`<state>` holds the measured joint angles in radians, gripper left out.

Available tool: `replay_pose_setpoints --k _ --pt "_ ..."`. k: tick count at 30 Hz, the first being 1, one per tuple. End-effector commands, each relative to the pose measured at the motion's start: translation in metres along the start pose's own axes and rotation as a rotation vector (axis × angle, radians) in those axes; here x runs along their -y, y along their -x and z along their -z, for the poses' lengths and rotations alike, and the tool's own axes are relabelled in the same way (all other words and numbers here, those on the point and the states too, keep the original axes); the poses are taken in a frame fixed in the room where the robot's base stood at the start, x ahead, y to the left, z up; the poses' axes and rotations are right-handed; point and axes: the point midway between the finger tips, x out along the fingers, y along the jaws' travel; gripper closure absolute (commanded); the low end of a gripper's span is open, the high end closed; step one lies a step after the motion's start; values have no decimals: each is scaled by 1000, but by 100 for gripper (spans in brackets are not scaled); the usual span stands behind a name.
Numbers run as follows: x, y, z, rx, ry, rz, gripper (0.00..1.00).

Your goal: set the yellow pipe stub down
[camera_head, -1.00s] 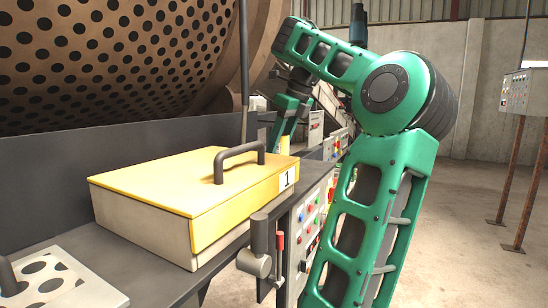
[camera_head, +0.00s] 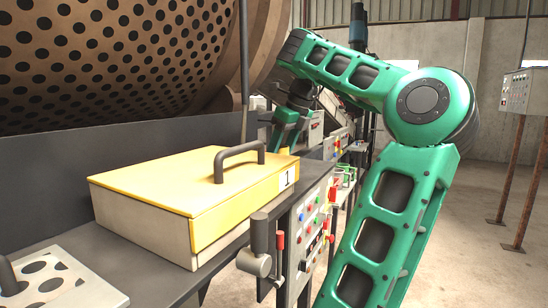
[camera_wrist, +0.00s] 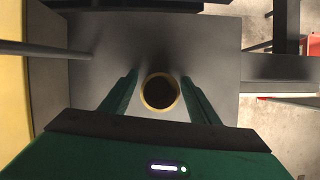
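The yellow pipe stub (camera_wrist: 160,92) shows in the wrist view as a round yellow rim with a dark hollow, seen from above. It appears upright over the dark grey ledge (camera_wrist: 210,45). My gripper (camera_wrist: 159,80) has one green finger on each side of it, with a narrow gap showing between each finger and the rim. In the head view my gripper (camera_head: 281,140) points down behind the yellow-lidded box (camera_head: 190,190).
The box has a dark handle and stands on the ledge in front of my gripper. A perforated drum (camera_head: 120,60) rises behind at left. A panel with coloured buttons (camera_head: 312,215) and levers (camera_head: 260,245) is on the ledge's front. A thin dark post (camera_head: 244,60) stands left of my gripper.

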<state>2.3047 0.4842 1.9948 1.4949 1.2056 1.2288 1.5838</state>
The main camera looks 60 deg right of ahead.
Motion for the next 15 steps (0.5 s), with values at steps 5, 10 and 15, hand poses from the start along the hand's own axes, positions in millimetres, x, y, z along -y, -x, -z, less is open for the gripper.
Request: replay_pose_setpoints --k 5,10,15 --pt "0 2 -1 0 -1 1 44" --pt "1 17 -1 -1 -3 4 44" --pt "1 41 -1 -2 -4 5 44"
